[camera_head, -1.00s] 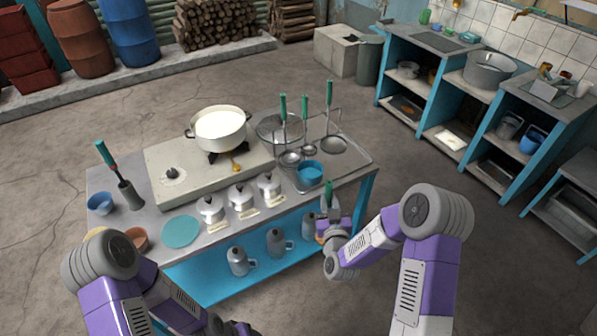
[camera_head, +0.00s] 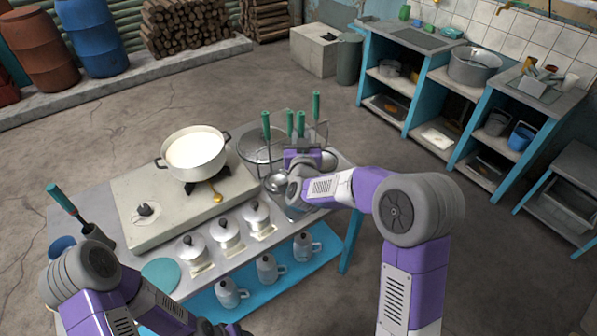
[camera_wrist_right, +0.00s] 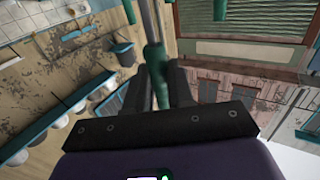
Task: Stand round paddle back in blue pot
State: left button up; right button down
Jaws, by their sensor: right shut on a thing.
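My right gripper (camera_head: 302,153) is shut on a green handle (camera_head: 301,123), which stands upright above the jaws over the back right of the worktable. In the right wrist view the green handle (camera_wrist_right: 156,68) runs between the two dark fingers (camera_wrist_right: 157,88). The round paddle end is hidden in both views. The blue pot cannot be made out now; my right forearm and gripper cover the area beside the utensil rack. My left gripper (camera_head: 236,329) is only partly in view at the bottom edge, and its jaws do not show clearly.
Other green-handled utensils (camera_head: 266,125) stand close around my right gripper, at the wire rack. A white pot of milk (camera_head: 195,153) sits on the stove block (camera_head: 125,190). Lidded pots (camera_head: 226,231) line the table's front. A green-handled utensil (camera_head: 66,203) stands at left.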

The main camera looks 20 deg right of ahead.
notch_tip(320, 180, down, 7)
jog(key=b, duration=0.1)
dwell(0.3)
jog(key=shift+s+f, duration=0.1)
jog(key=shift+s, duration=0.05)
jog(key=shift+f, duration=0.1)
jog(key=c, duration=1)
grip_release()
